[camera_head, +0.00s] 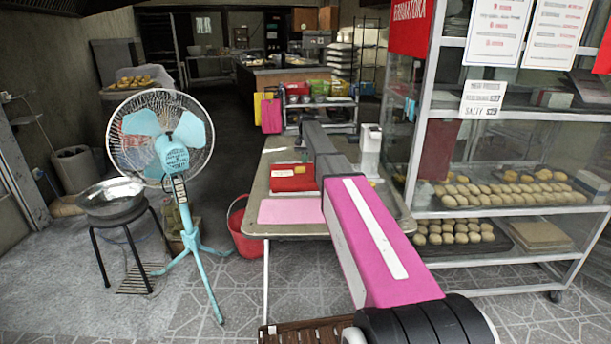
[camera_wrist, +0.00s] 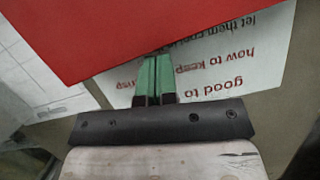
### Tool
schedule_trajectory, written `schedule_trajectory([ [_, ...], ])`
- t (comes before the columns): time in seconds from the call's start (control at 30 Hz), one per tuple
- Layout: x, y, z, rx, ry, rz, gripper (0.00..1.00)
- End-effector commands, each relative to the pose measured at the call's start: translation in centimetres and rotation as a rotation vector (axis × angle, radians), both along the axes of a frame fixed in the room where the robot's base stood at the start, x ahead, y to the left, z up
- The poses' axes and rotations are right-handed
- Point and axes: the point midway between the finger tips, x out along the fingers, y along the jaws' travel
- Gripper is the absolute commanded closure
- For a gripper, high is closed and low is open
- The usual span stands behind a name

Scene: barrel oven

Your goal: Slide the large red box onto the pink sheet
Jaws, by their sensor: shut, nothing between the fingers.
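The large red box (camera_head: 293,182) lies flat on the table, just behind the pink sheet (camera_head: 290,211) in the head view. A strip of table shows between them, so the box is off the sheet. In the wrist view the red box (camera_wrist: 150,28) fills the top. My gripper (camera_wrist: 156,62) has its two green fingers together, with the tips at the box's near edge in that view. I cannot tell whether they touch it. In the head view my arm hides the gripper and the sheet's right end may be covered too.
The table (camera_head: 257,192) has a white dispenser-like object (camera_head: 370,150) at its back right. A printed paper (camera_wrist: 240,60) lies beneath the fingers in the wrist view. A glass display case (camera_head: 500,190) stands right, a blue fan (camera_head: 175,160) left, and a red bucket (camera_head: 243,236) beside the table.

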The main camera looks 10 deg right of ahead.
Motion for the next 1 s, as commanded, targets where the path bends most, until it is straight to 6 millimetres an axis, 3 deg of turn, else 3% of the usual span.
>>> schedule_trajectory([
  [1.0, -3.8, 1.1, 0.0, 0.000, 0.001, 0.000, 1.00],
])
